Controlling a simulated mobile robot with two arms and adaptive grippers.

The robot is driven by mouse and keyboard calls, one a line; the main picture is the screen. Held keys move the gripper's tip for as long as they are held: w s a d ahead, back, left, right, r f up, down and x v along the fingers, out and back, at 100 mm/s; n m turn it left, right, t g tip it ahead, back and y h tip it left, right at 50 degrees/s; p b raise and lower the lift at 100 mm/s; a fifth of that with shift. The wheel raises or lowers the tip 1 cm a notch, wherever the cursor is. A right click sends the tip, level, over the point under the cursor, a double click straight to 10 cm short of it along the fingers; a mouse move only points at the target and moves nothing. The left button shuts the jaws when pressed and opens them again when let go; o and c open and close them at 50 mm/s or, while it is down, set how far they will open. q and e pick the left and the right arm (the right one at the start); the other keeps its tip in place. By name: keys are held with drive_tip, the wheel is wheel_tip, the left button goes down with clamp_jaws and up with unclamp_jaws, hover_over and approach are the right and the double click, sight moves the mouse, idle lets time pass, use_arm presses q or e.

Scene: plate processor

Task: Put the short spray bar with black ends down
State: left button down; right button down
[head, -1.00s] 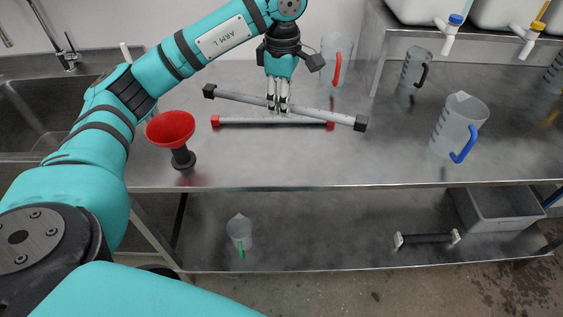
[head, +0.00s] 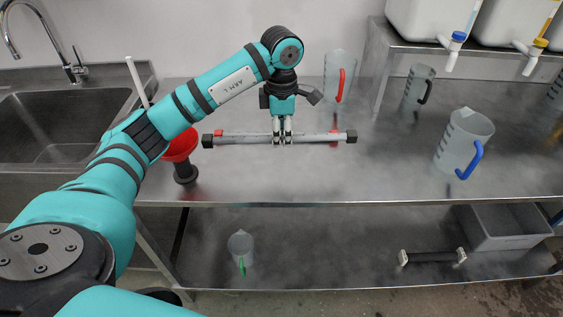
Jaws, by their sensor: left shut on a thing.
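My left gripper (head: 282,140) points down and is shut on the middle of the short spray bar with black ends (head: 245,140). This grey bar lies nearly level across the picture, over the metal counter. Whether it touches the counter or hangs just above it, I cannot tell. A second bar with red ends (head: 219,132) lies on the counter right behind it and is mostly hidden by the held bar; its other red end shows near the right black end. My right gripper is not in view.
A red funnel (head: 181,147) stands left, partly behind my arm. Jugs with a red handle (head: 339,76), black handle (head: 417,88) and blue handle (head: 464,142) stand behind and right. The counter (head: 300,180) is clear in front. The sink (head: 55,125) is far left.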

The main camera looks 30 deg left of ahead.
use_arm(q)
hover_over(281, 171)
wheel_tip(281, 171, down, 5)
drive_tip(key=shift+w+r+p, duration=0.1)
drive_tip(key=shift+p, duration=0.25)
wheel_tip(281, 171, down, 4)
drive_tip(key=shift+r+p, duration=0.2)
drive_tip(key=shift+p, duration=0.25)
drive_tip(key=shift+f, duration=0.5)
drive_tip(key=shift+f, duration=0.1)
drive_tip(key=shift+f+b, duration=0.3)
drive_tip(key=shift+b, duration=0.05)
drive_tip(key=c, duration=1.3)
unclamp_jaws()
drive_tip(key=shift+o, duration=0.2)
